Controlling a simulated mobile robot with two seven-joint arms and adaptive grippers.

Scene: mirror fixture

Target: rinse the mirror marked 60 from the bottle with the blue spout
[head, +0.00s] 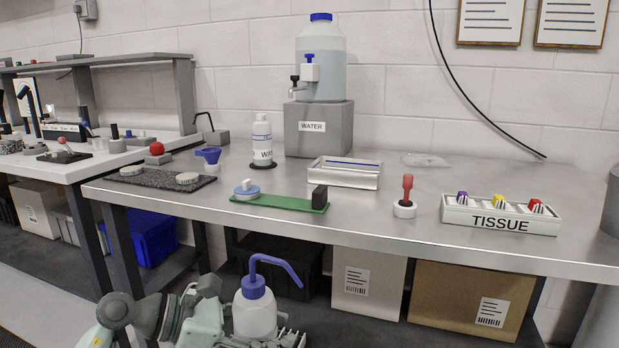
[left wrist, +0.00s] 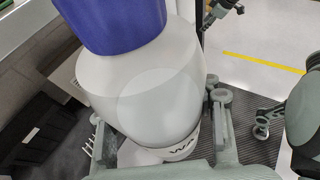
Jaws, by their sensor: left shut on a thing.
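A white squeeze bottle (head: 255,317) with a blue cap and bent blue spout is upright in front of the bench, below its top. My left gripper (head: 268,340) is shut around its body. The left wrist view shows the bottle's white shoulder (left wrist: 155,95) and blue cap (left wrist: 110,22) close up, fingers on both sides. A green plate (head: 285,203) on the bench bears a pale blue and white round piece (head: 247,190) and a black block (head: 320,197). Two pale discs (head: 132,171) and (head: 188,178) lie on a dark mat. I cannot read a 60 on any piece.
A second white bottle (head: 262,140) stands at the back near a blue funnel (head: 208,155). A water jug (head: 321,75) sits on a grey block. A shallow tray (head: 345,176), a red-handled tool (head: 407,190) and a tissue box (head: 500,214) stand to the right. The bench's front edge (head: 380,233) lies beyond the held bottle.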

